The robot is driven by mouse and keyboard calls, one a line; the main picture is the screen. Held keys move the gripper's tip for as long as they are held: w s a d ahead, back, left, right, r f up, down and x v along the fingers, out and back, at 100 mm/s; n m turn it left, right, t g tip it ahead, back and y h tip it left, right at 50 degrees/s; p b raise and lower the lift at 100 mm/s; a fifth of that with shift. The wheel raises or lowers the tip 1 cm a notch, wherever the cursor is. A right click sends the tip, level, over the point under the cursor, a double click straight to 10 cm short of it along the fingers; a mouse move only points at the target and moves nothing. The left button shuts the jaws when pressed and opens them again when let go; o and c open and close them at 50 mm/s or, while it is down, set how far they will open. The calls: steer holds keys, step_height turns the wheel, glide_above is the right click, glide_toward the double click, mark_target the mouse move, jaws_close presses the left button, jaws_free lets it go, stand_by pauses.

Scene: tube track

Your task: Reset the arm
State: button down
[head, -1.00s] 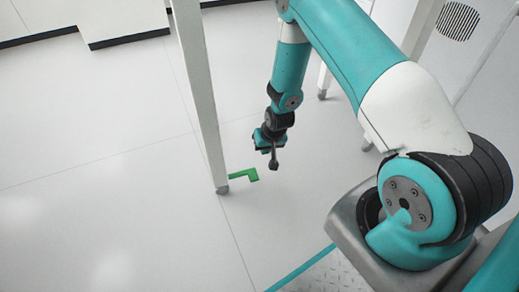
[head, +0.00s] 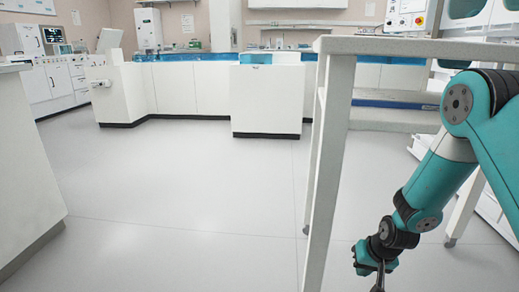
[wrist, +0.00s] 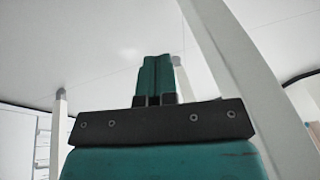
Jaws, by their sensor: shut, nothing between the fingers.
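My arm (head: 455,150) is teal and black and hangs down at the right of the head view. My gripper (head: 379,284) points down at the bottom edge, beside a white table leg. In the wrist view my gripper (wrist: 158,80) shows its two teal fingers pressed together with nothing between them. The fingertips are partly cut off at the bottom of the head view.
A white table frame (head: 430,47) stands close by my arm, with a leg (head: 328,170) left of my gripper. In the wrist view a leg (wrist: 235,75) passes close on the right. A counter (head: 25,150) stands at left. Open floor (head: 190,185) lies between.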

steer(key=s+a+r+n+y, duration=0.1)
steer(key=a+r, duration=0.2)
steer(key=r, duration=0.3)
steer(key=s+a+r+n, duration=0.1)
steer(key=s+a+r, duration=0.15)
steer(key=r, duration=0.35)
steer(key=s+a+r+n+g+y+p, duration=0.15)
steer(key=s+a+r+n, duration=0.3)
steer(key=s+r, duration=0.6)
steer(key=s+a+r+n+g+p, duration=0.25)
steer(key=s+a+r, duration=0.25)
steer(key=s+r, duration=0.6)
step_height(320, 180, up, 37)
steer(key=s+p, duration=0.1)
steer(key=p, duration=3.6)
steer(key=shift+d+f+t, duration=0.2)
steer(key=shift+d+t, duration=0.1)
steer(key=shift+s, duration=0.1)
